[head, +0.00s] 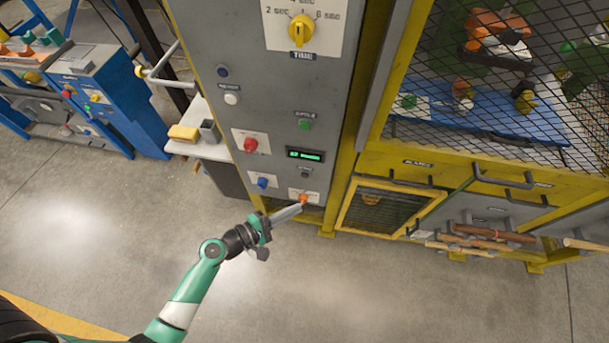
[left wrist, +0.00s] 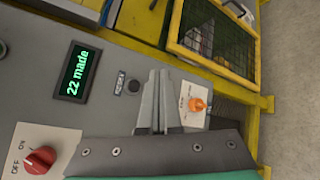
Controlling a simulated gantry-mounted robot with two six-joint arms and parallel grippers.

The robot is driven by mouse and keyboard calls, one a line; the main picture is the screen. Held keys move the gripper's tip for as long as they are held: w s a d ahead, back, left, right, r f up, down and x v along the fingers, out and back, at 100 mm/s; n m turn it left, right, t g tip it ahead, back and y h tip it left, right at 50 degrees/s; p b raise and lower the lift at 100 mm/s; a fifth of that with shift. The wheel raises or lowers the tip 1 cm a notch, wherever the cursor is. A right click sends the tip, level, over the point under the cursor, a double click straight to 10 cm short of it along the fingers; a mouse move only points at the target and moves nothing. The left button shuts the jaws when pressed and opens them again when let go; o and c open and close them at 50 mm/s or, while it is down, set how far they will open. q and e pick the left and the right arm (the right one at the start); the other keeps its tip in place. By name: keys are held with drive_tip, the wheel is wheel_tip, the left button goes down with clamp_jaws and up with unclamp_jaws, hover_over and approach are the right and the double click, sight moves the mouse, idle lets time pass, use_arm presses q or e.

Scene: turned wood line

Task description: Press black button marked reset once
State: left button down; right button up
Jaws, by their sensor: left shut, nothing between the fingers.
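The black button (head: 305,173) sits on the grey control panel (head: 290,110), just below a green-lit display (head: 305,155). In the left wrist view the black button (left wrist: 133,86) is small and round, beside a small label (left wrist: 119,82) too small to read surely. The display (left wrist: 77,72) there reads "22 made". My left gripper (head: 300,208) is shut and empty at the panel's lower end, by the orange knob (head: 304,198). In the left wrist view its closed fingertips (left wrist: 157,74) appear right beside the black button; contact cannot be told. My right gripper is not in view.
An orange knob (left wrist: 197,104) is close to the fingers. The panel also carries a red knob (head: 250,145), blue knob (head: 262,183), green button (head: 305,124) and yellow time dial (head: 301,31). A yellow caged machine (head: 400,165) stands to the right. The floor in front is clear.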

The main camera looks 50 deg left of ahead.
use_arm(q)
drive_tip(key=w+a+b, duration=0.1)
drive_tip(key=w+a, duration=0.3)
drive_tip(key=w, duration=0.2)
drive_tip(key=shift+a, duration=0.15)
idle(1.9)
drive_tip(key=shift+w+a, duration=0.2)
drive_tip(key=shift+w, duration=0.15)
drive_tip(key=shift+w+a+b, duration=0.2)
drive_tip(key=shift+w+b, duration=0.1)
drive_tip(key=shift+b, duration=0.05)
idle(0.6)
drive_tip(key=shift+s, duration=0.15)
drive_tip(key=shift+s+d+p, duration=0.35)
drive_tip(key=shift+s+d, duration=0.1)
drive_tip(key=shift+s, duration=0.05)
drive_tip(key=shift+s+d+p, duration=0.3)
drive_tip(key=shift+s+d, duration=0.45)
drive_tip(key=shift+s, duration=0.3)
drive_tip(key=shift+s+d+p, duration=0.25)
drive_tip(key=shift+s+d, duration=0.45)
drive_tip(key=shift+s, duration=0.3)
